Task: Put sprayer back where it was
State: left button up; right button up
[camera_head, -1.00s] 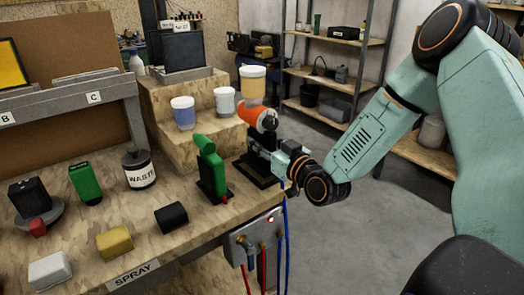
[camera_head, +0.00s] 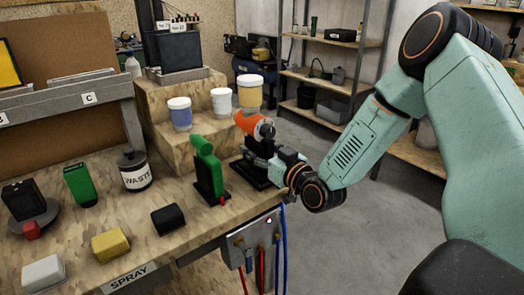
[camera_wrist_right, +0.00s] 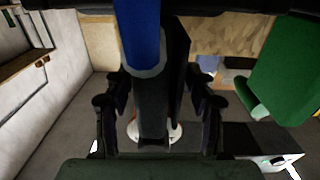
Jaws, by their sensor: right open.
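The orange-topped sprayer (camera_head: 250,122) stands upright at its black stand (camera_head: 250,173) near the right edge of the workbench. My right gripper (camera_head: 268,160) is at the sprayer's right side and partly hides its lower body. In the right wrist view, my right gripper's fingers (camera_wrist_right: 160,118) are open, one on each side of a dark upright part (camera_wrist_right: 152,103) below a blue cylinder (camera_wrist_right: 140,35). Whether the fingers touch it I cannot tell. A second, green sprayer (camera_head: 207,160) stands to the left on its own dark stand. My left gripper is not in view.
Cups (camera_head: 180,115) stand on the wooden steps behind. A control box (camera_head: 252,238) with hoses hangs at the bench edge. Open floor lies right.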

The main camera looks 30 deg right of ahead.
jog(key=shift+s, duration=0.45)
jog(key=s+p, duration=0.6)
jog(key=s, duration=0.5)
jog(key=a+f+g, duration=0.1)
jog(key=f, duration=0.1)
jog(key=a+f+g+y, duration=0.1)
jog(key=a+f, duration=0.1)
jog(key=s+a+f+g, duration=0.1)
jog(key=f, duration=0.1)
jog(key=shift+a+g+y, duration=0.25)
jog(key=shift+g+y, duration=0.05)
jog(key=s+a+f+g, duration=0.4)
jog(key=s+f+g, duration=0.1)
jog(key=s+f, duration=0.25)
jog(key=s+a+f+g, duration=0.4)
jog(key=s+f+g, duration=0.1)
jog(key=s+f, duration=0.25)
jog(key=s+f+m+g+h, duration=0.1)
jog(key=s+g, duration=0.3)
jog(key=s, duration=0.7)
jog(key=shift+s+f+h, duration=0.25)
jog(key=shift+s+h, duration=0.1)
jog(key=shift+h, duration=0.55)
jog(key=shift+f, duration=0.1)
jog(key=shift+f+b, duration=0.4)
